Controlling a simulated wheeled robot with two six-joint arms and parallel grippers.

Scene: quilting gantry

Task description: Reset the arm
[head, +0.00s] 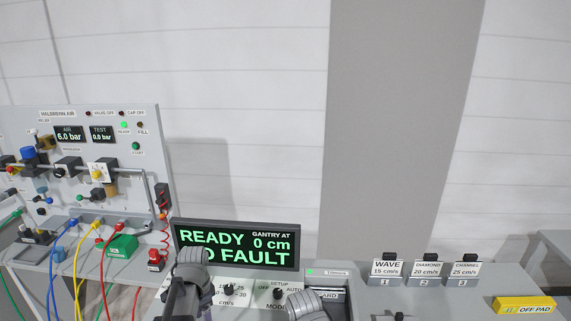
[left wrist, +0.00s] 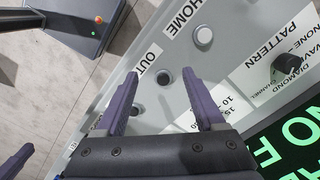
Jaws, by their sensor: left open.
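My left gripper (left wrist: 160,82) is open in the left wrist view, its two purple fingers spread over the grey control panel (left wrist: 178,50). Nothing is held between the fingers. A pale round button (left wrist: 203,36) sits beyond the fingers near the HOME label. In the head view, a grey rounded part of my left arm (head: 190,262) covers part of the display (head: 235,245), which reads READY, GANTRY AT 0 cm. My right arm's grey top (head: 301,304) shows at the bottom; its fingers are hidden.
A pattern knob (left wrist: 287,68) stands right of my left fingers. An air panel (head: 85,170) with hoses stands at left in the head view. WAVE, DIAMOND and CHANNEL cards (head: 424,272) and a yellow OFF PAD block (head: 524,305) lie at right.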

